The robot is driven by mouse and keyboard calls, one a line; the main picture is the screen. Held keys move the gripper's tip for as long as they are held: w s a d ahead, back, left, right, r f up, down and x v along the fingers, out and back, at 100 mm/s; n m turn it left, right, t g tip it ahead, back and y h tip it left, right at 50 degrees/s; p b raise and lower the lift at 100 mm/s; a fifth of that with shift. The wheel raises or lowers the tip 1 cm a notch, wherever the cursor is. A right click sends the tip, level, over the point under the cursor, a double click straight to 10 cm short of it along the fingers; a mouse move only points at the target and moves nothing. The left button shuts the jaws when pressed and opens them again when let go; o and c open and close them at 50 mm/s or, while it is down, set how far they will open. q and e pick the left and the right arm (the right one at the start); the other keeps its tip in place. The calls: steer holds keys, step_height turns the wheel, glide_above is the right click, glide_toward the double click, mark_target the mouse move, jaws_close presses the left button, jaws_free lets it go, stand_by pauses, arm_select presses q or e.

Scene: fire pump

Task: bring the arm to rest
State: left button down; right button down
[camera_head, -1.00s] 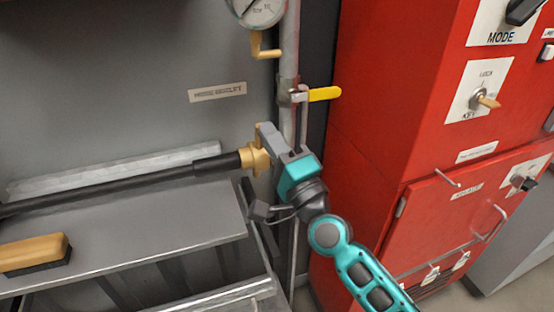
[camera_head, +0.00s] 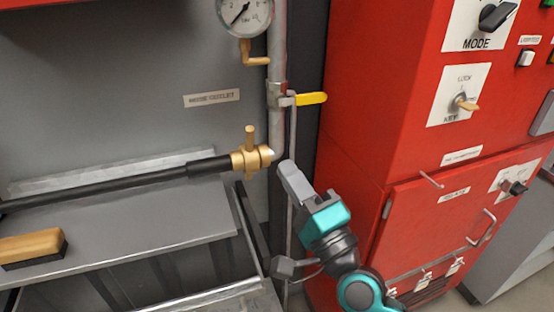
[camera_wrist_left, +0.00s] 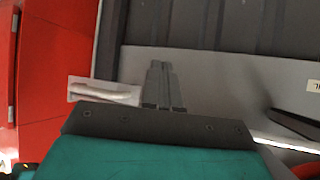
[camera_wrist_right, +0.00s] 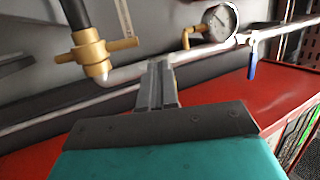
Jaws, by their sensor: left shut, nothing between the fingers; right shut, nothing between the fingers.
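My right gripper (camera_head: 290,172) is in the head view, just right of and below the brass hose coupling (camera_head: 251,157), apart from it. Its fingers are shut with nothing between them. In the right wrist view the shut fingers (camera_wrist_right: 158,82) show with the brass coupling (camera_wrist_right: 92,54) to their left. My left gripper is outside the head view.
A black hose (camera_head: 110,183) runs left from the coupling above a grey shelf (camera_head: 150,228). A brush (camera_head: 33,246) lies on the shelf. A yellow-handled valve (camera_head: 310,98) and a gauge (camera_head: 245,12) are on the pipe. A red cabinet (camera_head: 370,120) stands close at right.

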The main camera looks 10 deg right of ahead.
steer(key=s+d+f+n+g+h, duration=0.2)
steer(key=s+d+f+n+g, duration=0.1)
steer(key=f, duration=0.7)
steer(key=s+d+f+n+g+h, duration=0.2)
steer(key=s+f+n, duration=0.4)
steer(key=f, duration=0.5)
steer(key=s+d+f+n+g+h, duration=0.2)
steer(key=s+d+f+n+g, duration=0.2)
steer(key=f, duration=0.6)
steer(key=shift+s+d+f+n+g+h, duration=0.2)
steer(key=shift+s+n+g+h, duration=0.35)
steer(key=shift+n, duration=0.45)
steer(key=shift+a+r+y, duration=0.1)
steer(key=shift+y, duration=0.15)
